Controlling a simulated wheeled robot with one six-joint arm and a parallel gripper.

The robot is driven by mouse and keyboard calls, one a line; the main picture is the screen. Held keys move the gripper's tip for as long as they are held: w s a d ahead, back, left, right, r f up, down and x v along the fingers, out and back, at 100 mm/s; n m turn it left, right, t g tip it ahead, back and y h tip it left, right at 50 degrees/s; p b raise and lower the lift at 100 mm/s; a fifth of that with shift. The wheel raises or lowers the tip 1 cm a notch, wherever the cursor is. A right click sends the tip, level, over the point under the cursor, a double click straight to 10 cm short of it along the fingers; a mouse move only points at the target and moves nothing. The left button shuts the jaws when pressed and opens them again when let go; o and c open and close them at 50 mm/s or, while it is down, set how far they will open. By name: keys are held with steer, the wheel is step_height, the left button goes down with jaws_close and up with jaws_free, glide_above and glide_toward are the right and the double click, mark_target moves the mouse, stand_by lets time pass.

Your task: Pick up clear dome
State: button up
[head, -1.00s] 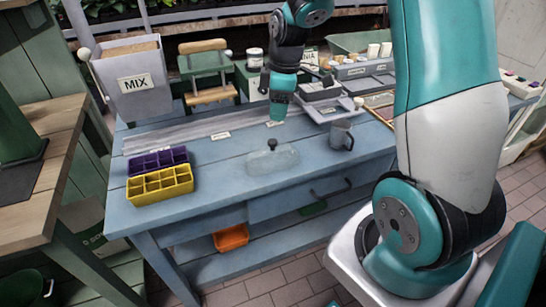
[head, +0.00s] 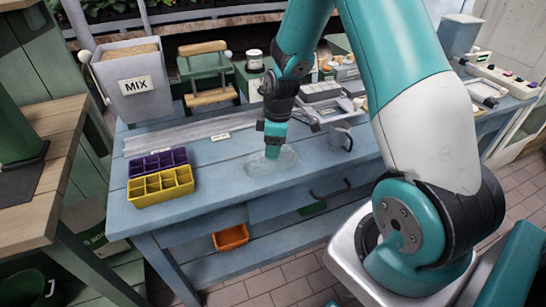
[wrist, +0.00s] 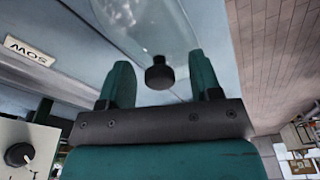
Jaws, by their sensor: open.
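The clear dome (head: 283,163) sits on the blue workbench (head: 225,185), near its middle. In the wrist view the clear dome (wrist: 150,28) is at the top, with its black knob (wrist: 159,74) pointing toward my gripper. In the wrist view my gripper (wrist: 160,82) is open, with one teal finger on each side of the knob. Whether either finger touches the knob I cannot tell.
Yellow (head: 161,186) and purple (head: 158,163) divided trays stand to the left on the bench. A MIX bin (head: 134,86) and a bench scale area with boxes line the back. The bench front is clear.

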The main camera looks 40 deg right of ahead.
steer(key=shift+c, duration=0.4)
jaws_close()
